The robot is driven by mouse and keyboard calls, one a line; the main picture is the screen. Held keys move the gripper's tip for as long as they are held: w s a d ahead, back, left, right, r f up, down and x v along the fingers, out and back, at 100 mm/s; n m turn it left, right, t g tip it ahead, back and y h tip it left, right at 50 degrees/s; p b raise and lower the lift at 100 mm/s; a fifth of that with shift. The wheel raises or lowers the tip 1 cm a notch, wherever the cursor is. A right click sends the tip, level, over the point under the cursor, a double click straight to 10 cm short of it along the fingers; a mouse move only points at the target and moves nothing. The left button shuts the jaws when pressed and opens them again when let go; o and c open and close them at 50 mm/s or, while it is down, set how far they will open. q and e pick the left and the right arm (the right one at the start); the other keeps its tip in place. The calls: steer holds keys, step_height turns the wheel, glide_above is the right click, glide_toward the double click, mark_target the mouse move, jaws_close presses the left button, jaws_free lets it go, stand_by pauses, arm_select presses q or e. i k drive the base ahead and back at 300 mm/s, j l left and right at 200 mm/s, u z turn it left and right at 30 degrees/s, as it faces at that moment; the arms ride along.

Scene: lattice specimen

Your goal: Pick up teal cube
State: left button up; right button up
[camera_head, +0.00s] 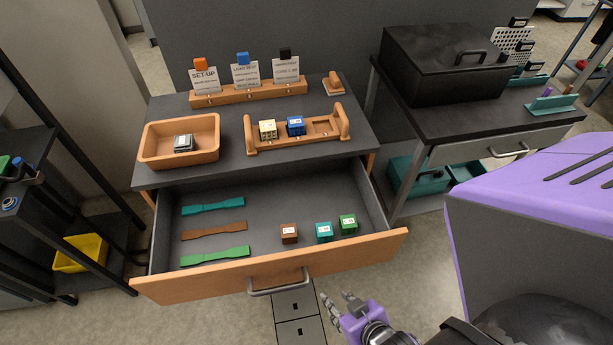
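The teal cube (324,232) sits on the floor of the open drawer (270,195), near its front panel. A label shows on its top. A brown cube (289,233) sits to its left and a green cube (348,223) close to its right. My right gripper (337,296) is in front of the drawer, below the teal cube in the picture and apart from it. Its grey fingers are spread with nothing between them. My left gripper is out of view.
The drawer also holds teal (212,206), brown (213,230) and green (215,255) flat strips. A wooden tray (150,145) and a wooden rack (335,130) with yellowish and blue cubes stand on the tabletop above. The drawer handle (280,288) juts out in front.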

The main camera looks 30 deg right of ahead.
mark_target(324, 232)
steer(key=k+l+u, duration=0.1)
steer(key=l+u, duration=0.2)
steer(key=k+l+u, duration=0.15)
steer(key=l+u, duration=0.15)
steer(key=k+l+z, duration=0.1)
steer(key=k+l, duration=0.25)
steer(key=l, duration=0.25)
steer(key=k+l+z, duration=0.15)
steer(key=i+u, duration=0.2)
steer(key=i, duration=0.25)
